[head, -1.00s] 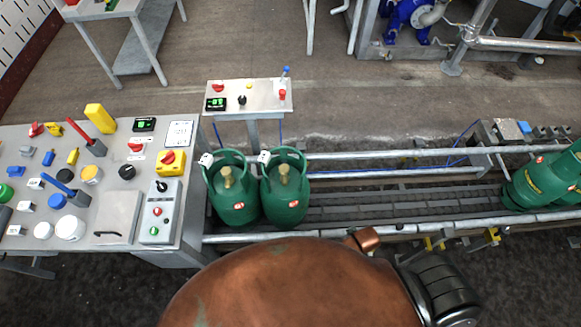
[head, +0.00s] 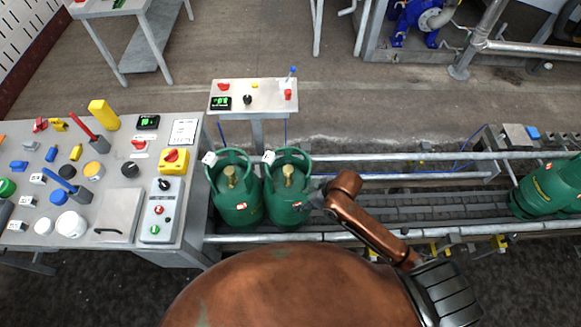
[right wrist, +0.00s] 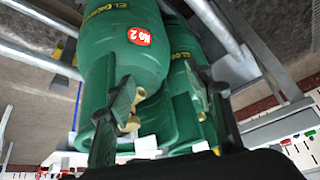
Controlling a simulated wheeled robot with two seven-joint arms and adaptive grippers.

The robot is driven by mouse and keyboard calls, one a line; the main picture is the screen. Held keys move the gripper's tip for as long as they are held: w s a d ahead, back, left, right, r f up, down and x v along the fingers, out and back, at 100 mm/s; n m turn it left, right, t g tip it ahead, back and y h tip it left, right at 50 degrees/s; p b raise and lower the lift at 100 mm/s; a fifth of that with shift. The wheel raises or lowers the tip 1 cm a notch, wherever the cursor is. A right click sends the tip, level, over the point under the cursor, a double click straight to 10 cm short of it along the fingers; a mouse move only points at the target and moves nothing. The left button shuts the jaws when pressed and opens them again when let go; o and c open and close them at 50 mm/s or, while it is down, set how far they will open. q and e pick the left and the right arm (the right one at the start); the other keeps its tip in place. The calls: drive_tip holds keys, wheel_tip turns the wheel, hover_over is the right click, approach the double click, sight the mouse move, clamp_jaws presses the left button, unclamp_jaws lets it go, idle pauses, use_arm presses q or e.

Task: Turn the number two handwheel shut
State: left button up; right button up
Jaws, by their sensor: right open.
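Two green gas cylinders stand upright side by side on the conveyor: a left cylinder (head: 238,210) and a right cylinder (head: 288,211). Each has a collar around a brass valve; the right one's valve (head: 288,172) shows from above. In the right wrist view, the nearer cylinder (right wrist: 120,62) has a red "No 2" label (right wrist: 139,36), and its brass valve (right wrist: 132,121) shows inside the collar. My right gripper (right wrist: 162,95) is open and empty, its dark fingers spread near the collar. In the head view it is beside the right cylinder. The handwheel's shape is unclear. My left gripper is not in view.
A control bench (head: 190,215) with knobs, buttons and tools stands left of the cylinders. A small panel (head: 252,97) stands behind them. Conveyor rails (head: 400,156) run right to another green cylinder (head: 548,190), lying tilted. The belt between is clear.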

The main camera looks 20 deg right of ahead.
drive_tip(key=w+a+r+n, duration=0.2)
drive_tip(key=w+r+n, duration=0.1)
drive_tip(key=w, duration=0.2)
drive_tip(key=g, duration=0.2)
approach(289, 169)
drive_tip(key=shift+n, duration=0.3)
drive_tip(key=b+x, duration=0.1)
drive_tip(key=x, duration=0.7)
drive_tip(key=c, duration=1.2)
